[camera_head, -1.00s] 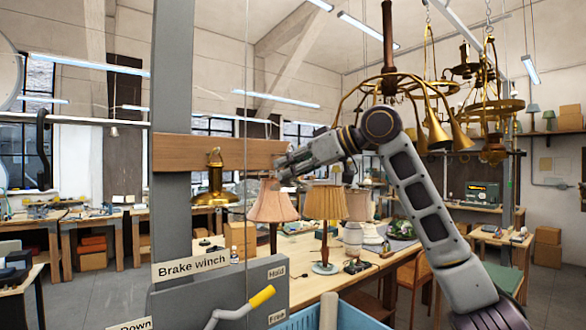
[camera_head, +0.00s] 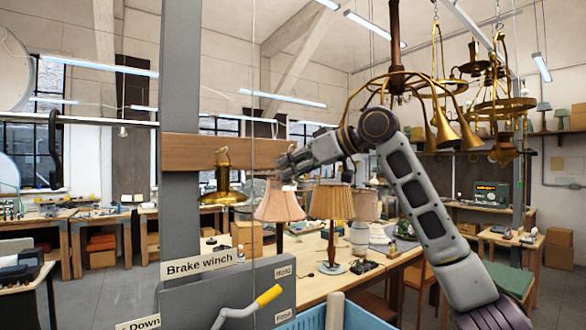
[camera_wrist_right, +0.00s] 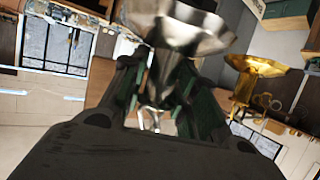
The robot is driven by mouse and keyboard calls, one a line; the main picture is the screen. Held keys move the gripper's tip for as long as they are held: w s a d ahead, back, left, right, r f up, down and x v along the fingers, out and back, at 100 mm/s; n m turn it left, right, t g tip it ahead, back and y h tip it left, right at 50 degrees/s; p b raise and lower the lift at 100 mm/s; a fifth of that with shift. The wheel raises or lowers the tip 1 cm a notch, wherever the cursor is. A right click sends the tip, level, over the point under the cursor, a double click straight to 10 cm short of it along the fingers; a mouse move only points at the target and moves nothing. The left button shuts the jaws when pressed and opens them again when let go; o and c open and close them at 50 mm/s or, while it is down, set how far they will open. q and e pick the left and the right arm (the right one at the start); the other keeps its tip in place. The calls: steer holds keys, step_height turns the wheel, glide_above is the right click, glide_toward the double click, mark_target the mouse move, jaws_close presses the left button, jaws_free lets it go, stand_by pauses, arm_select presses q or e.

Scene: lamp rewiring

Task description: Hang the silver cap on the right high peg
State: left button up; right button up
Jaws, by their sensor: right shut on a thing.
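The silver cap (camera_wrist_right: 185,28) shows large in the right wrist view, a shiny flared shade held at the fingers of my right gripper (camera_wrist_right: 158,85). My right gripper (camera_head: 284,166) shows in the head view at the right end of a brown wooden board (camera_head: 205,153), shut on the cap. I cannot make out the cap in the head view. A brass cap (camera_head: 222,190) hangs by a hook near the board's middle; it also shows in the right wrist view (camera_wrist_right: 255,66). The right high peg is not visible at the board's right end. My left gripper is out of view.
A grey post (camera_head: 180,85) carries the board. Below it is a brake winch panel (camera_head: 220,285) with a yellow-handled crank (camera_head: 268,296). A thin cable (camera_head: 253,100) hangs in front of the board. Lamps (camera_head: 331,203) stand on a workbench behind; a brass chandelier (camera_head: 397,85) hangs above my arm.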

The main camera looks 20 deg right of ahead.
steer(key=shift+f+b, duration=0.3)
steer(key=shift+f, duration=0.4)
stand_by(0.8)
stand_by(0.4)
steer(key=o, duration=1.2)
steer(key=shift+c, duration=0.2)
steer(key=v, duration=1.2)
stand_by(1.5)
